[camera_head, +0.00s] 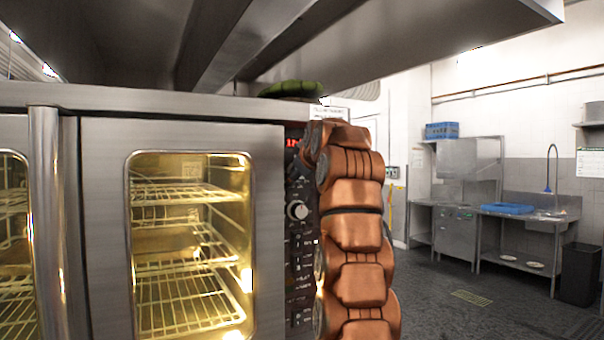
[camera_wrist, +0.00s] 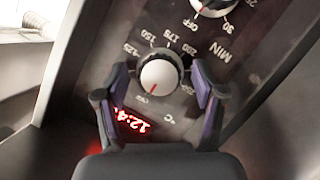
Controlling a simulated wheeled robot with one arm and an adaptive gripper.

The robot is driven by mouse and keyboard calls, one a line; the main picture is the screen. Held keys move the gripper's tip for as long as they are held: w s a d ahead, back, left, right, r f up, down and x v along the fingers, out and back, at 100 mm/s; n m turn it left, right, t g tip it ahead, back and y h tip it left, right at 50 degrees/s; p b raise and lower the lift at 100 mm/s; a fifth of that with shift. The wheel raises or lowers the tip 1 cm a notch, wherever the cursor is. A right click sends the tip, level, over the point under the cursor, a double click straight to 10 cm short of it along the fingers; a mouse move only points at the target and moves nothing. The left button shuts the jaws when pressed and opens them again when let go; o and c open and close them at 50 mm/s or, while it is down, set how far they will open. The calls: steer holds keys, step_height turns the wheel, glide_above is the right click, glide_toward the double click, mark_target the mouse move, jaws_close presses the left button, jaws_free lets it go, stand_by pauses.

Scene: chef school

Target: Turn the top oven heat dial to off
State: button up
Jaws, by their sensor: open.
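The heat dial (camera_wrist: 160,76) is a round white-faced knob with a red line, set on a dark panel marked with temperatures and °C. In the wrist view its red line points toward the lit red display (camera_wrist: 132,121), away from the printed 150 and 175. My gripper (camera_wrist: 160,72) is open, with one finger on each side of the dial; I cannot tell whether they touch it. In the head view the oven's control panel (camera_head: 299,259) is partly covered by my copper-coloured arm, and my gripper is not clearly visible there.
A second dial (camera_wrist: 211,5), marked MIN, sits beyond the heat dial. A silver knob (camera_head: 297,210) shows lower on the panel. The lit oven door (camera_head: 100,220) is shut. A steel hood (camera_head: 420,40) hangs above. Open floor (camera_head: 440,310) lies at the right.

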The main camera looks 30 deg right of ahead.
steer(key=shift+s, duration=0.1)
steer(key=v, duration=1.1)
steer(key=shift+s+r, duration=0.15)
steer(key=shift+s, duration=0.2)
stand_by(0.4)
